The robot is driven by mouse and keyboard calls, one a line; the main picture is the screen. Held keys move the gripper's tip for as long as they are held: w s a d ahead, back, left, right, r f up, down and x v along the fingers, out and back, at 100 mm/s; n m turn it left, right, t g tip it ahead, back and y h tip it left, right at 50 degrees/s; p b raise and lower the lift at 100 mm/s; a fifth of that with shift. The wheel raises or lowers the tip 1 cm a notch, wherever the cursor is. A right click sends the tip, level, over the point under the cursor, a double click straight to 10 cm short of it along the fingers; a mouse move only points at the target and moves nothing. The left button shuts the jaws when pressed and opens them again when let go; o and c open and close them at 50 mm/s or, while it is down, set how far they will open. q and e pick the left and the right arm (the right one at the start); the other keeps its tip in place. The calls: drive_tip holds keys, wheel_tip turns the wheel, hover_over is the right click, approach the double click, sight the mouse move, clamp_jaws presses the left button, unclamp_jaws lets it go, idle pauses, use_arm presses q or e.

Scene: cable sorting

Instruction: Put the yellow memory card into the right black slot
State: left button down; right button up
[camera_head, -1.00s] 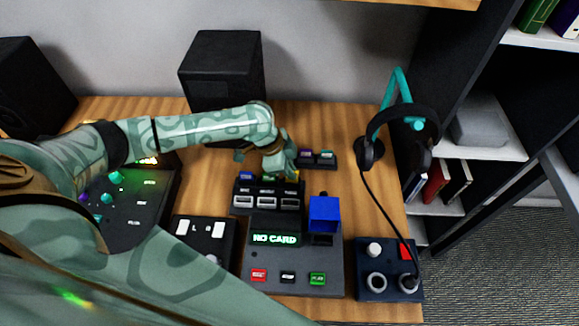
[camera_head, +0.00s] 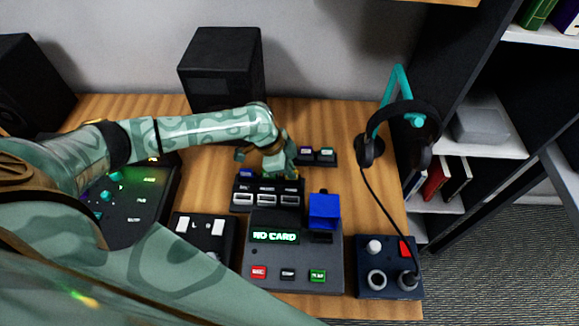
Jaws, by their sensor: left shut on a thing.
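My left gripper (camera_head: 277,174) is over the back of the low black card holder (camera_head: 240,208), which has a row of labelled bays. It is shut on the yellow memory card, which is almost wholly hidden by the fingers. A blue card (camera_head: 246,174) stands at the left end of the holder. A dark slot (camera_head: 320,238) shows in the grey console at the right of its "NO CARD" display (camera_head: 275,237). A small black rack (camera_head: 316,161) behind holds a purple card and a green card. My right gripper is not in view.
A blue block (camera_head: 324,210) stands just behind the console slot. A headset (camera_head: 368,152) hangs on a teal stand at the right, its cable running to a dark box (camera_head: 372,292). A speaker (camera_head: 222,70) stands at the back. Some bare wood lies right of the rack.

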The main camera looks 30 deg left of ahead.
use_arm(q)
drive_tip(key=c, duration=1)
unclamp_jaws()
drive_tip(key=shift+r, duration=0.1)
wheel_tip(320, 180, up, 7)
drive_tip(key=p, duration=0.7)
